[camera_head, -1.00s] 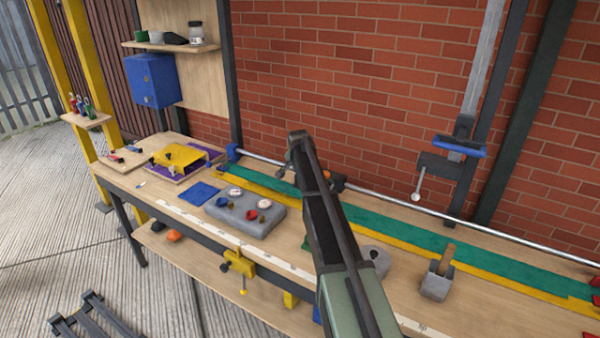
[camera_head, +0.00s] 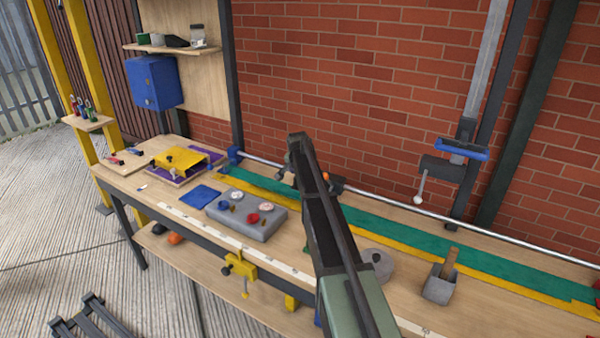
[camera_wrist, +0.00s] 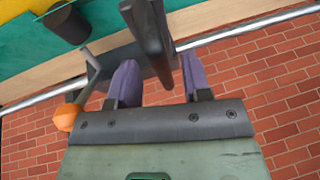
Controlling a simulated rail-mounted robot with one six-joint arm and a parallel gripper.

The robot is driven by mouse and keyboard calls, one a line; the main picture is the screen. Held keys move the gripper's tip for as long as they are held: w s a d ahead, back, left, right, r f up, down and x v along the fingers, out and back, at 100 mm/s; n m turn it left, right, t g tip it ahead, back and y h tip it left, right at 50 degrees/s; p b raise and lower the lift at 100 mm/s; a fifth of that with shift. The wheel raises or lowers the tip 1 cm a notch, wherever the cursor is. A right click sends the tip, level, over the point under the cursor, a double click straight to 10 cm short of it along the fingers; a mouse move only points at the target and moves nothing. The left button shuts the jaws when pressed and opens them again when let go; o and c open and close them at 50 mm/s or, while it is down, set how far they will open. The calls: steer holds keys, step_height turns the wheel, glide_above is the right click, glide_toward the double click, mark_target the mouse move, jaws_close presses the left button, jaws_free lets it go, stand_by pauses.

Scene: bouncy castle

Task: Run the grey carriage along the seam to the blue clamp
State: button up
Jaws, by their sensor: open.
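The dark grey carriage (camera_head: 337,184) sits on the silver rail behind the green and yellow strips in the head view, partly hidden by my arm. An orange knob shows beside it. In the wrist view the carriage (camera_wrist: 112,58) is on the rail, and its upright dark bar (camera_wrist: 150,42) stands between the purple fingers of my gripper (camera_wrist: 158,65). The fingers are apart; I cannot tell whether either touches the bar. In the head view my gripper is mostly hidden behind my arm. The blue clamp (camera_head: 235,156) is at the rail's left end. The seam (camera_head: 262,189) runs along the strips.
A grey block with dishes (camera_head: 246,216) lies in front of the strips, left of my arm. A blue-jawed tool (camera_head: 461,149) hangs on an upright. The rail left of the carriage looks clear.

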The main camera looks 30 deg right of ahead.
steer(key=p+v, duration=0.9)
steer(key=v, duration=0.1)
steer(key=shift+s+r, duration=0.15)
steer(key=shift+r, duration=0.15)
steer(key=shift+a, duration=0.1)
